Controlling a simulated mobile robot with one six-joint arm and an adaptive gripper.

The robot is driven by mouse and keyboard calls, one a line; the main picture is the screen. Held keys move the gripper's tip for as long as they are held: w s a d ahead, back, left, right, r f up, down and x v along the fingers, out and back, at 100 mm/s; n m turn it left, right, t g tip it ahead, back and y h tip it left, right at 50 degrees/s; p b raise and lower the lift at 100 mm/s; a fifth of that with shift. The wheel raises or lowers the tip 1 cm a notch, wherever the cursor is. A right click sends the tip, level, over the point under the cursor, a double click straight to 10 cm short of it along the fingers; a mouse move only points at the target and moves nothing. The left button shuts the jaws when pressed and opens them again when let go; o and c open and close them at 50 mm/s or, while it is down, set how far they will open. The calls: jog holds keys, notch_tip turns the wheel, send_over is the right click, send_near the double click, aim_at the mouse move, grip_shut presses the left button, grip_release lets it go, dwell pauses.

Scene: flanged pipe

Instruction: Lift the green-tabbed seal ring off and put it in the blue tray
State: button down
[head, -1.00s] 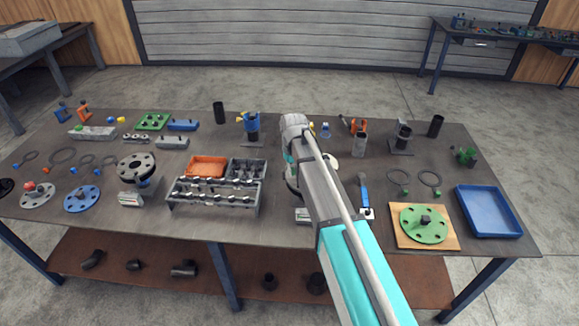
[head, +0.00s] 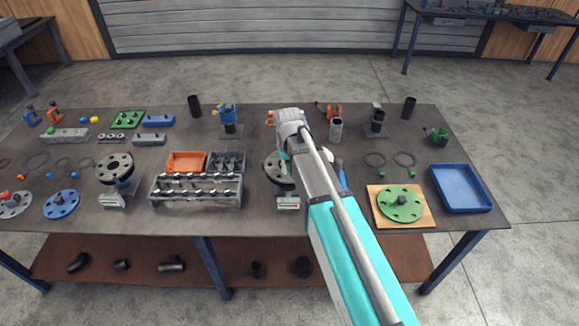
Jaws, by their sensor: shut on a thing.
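My gripper (head: 284,156) hangs below the wrist, just behind and above a dark round flange (head: 272,170) at mid-table. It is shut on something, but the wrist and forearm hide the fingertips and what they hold. No green-tabbed ring can be made out at the gripper. Two thin dark rings with green tabs, a left one (head: 367,163) and a right one (head: 398,161), lie flat on the table at the right. The blue tray (head: 461,207) is at the table's right end and looks empty.
A green flange (head: 388,210) on a wooden board (head: 420,220) lies between my arm and the blue tray. A dark holder (head: 377,124) and a green fitting (head: 437,134) stand behind. A grey rack (head: 197,201) and orange bin (head: 175,170) are left of my arm.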

jog(key=shift+r, duration=0.1)
dwell(0.3)
jog(key=shift+r+p, duration=2.4)
jog(key=shift+p, duration=0.15)
jog(key=shift+f, duration=0.1)
notch_tip(320, 180, down, 14)
jog(key=b, duration=1.4)
jog(key=shift+s, duration=0.1)
